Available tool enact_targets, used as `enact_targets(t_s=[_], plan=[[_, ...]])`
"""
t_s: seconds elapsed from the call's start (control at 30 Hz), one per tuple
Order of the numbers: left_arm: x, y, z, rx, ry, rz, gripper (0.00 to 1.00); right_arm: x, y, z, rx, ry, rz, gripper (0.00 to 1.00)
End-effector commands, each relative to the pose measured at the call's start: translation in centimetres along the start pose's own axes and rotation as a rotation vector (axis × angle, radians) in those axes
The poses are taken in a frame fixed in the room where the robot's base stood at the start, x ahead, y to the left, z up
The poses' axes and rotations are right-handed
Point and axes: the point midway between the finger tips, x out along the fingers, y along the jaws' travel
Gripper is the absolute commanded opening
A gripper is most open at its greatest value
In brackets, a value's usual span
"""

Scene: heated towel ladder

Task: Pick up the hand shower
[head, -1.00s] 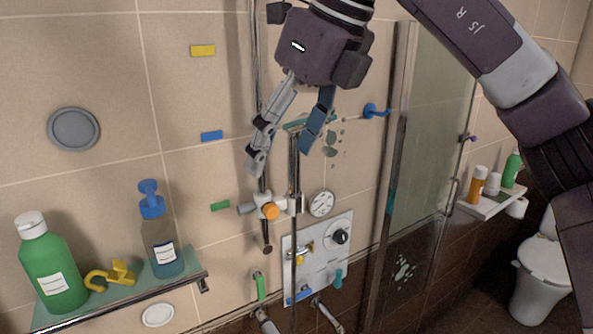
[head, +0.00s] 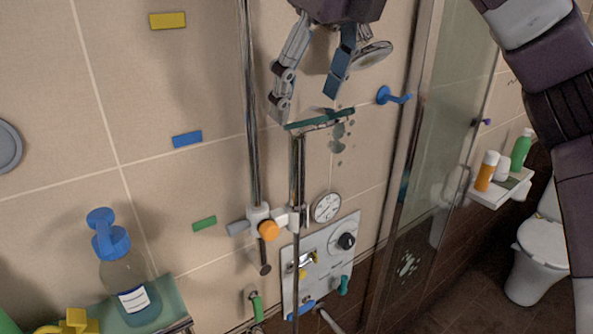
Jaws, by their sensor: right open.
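The hand shower (head: 298,165) stands upright in the head view, with a chrome handle and a flat, teal-edged head at its top. A white holder with an orange knob (head: 268,230) on the chrome rail (head: 252,110) carries it. My right gripper (head: 306,106) comes down from the top with its two fingers spread. Its fingertips appear just above the shower head, with nothing between them. I cannot tell whether the fingers touch the head. My left gripper is out of view.
A blue hook (head: 392,96) and glass screen (head: 440,150) stand right of the shower. A round chrome object (head: 372,54) shows behind the gripper. A control panel (head: 325,255) is below. A pump bottle (head: 128,280) stands on the glass shelf (head: 170,300) at lower left.

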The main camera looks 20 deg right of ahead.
Motion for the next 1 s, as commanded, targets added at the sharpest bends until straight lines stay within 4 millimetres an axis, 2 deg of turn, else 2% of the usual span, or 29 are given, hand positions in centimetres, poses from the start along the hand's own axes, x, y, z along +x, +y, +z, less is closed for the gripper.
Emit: enact_targets(t_s=[0.1, 0.27, 0.5, 0.63, 0.93, 1.0], plan=[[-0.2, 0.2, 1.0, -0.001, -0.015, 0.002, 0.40, 1.2, 0.0, 0.0, -0.001, 0.003, 0.003, 0.67], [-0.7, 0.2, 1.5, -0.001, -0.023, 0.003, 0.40, 2.3, 0.0, 0.2, -0.001, 0.001, 0.002, 0.67], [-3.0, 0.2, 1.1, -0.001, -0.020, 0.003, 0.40, 4.8, 0.1, 0.8, -0.001, 0.004, 0.002, 0.67], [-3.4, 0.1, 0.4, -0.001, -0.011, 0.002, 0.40, 6.6, 0.1, 0.7, 0.000, 0.002, 0.002, 0.67], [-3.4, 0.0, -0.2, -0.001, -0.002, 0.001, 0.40, 7.2, 0.2, 0.7, 0.000, -0.001, 0.001, 0.67], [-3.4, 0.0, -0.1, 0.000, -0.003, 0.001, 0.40, 7.2, 0.2, 0.7, 0.000, 0.000, 0.001, 0.59]])
